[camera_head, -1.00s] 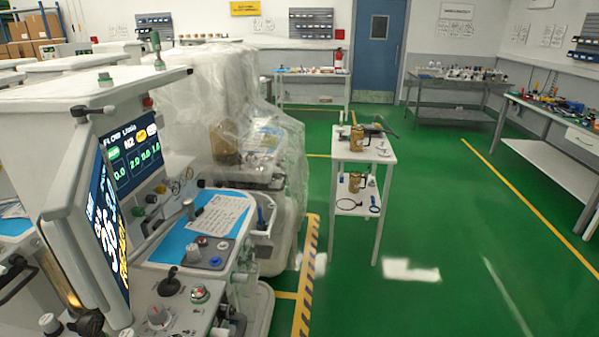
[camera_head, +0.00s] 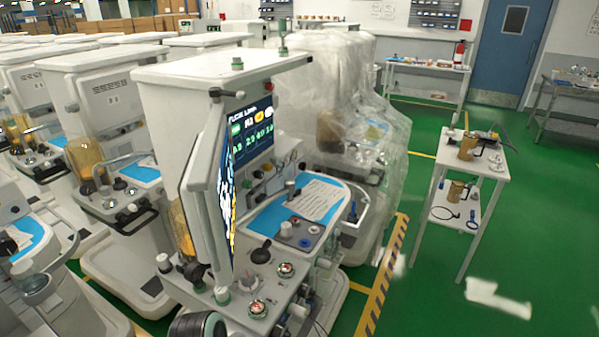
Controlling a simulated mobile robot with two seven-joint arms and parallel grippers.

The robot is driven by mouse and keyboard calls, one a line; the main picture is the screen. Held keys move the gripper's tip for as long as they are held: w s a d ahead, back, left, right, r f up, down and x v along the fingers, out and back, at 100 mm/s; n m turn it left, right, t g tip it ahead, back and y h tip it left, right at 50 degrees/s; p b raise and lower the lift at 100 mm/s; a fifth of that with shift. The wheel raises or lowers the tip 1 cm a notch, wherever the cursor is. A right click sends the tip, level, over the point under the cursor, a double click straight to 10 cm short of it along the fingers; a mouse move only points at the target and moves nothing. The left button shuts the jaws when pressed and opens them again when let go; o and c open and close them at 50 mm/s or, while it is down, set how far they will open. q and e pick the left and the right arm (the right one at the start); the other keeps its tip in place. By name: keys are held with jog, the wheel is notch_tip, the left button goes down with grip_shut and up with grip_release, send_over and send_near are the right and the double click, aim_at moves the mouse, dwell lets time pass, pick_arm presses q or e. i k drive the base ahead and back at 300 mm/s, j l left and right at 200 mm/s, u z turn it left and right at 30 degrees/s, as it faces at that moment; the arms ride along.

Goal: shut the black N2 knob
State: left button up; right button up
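The nearest anaesthesia cart (camera_head: 195,72) stands left of centre, with a flow display (camera_head: 250,135) whose column labels include what looks like N2. Several small knobs sit in a row below this display, and a dark one (camera_head: 257,171) is among them. They are too small for me to tell which is the black N2 knob or how far it is turned. A larger black knob or lever (camera_head: 262,251) stands on the lower work surface. A tilted monitor (camera_head: 222,190) partly covers the cart front. Neither of my grippers is in view.
More carts (camera_head: 95,100) stand close together on the left. A plastic-covered cart (camera_head: 345,90) is behind the nearest one. A small white table (camera_head: 465,150) with gold canisters stands at right.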

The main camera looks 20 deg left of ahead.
aim_at(260, 175)
jog(key=k, duration=0.55)
jog(key=k+u, duration=0.1)
jog(key=u, duration=1.3)
jog(key=i+l+u, duration=0.2)
jog(key=l, duration=0.25)
jog(key=l+u, duration=0.2)
jog(key=l, duration=0.2)
jog(key=i+l, duration=0.1)
jog(key=l, duration=0.4)
jog(key=i+l, duration=0.1)
jog(key=l, duration=0.4)
jog(key=i+l, duration=0.1)
jog(key=l, duration=0.4)
jog(key=i+l, duration=0.1)
jog(key=l, duration=0.4)
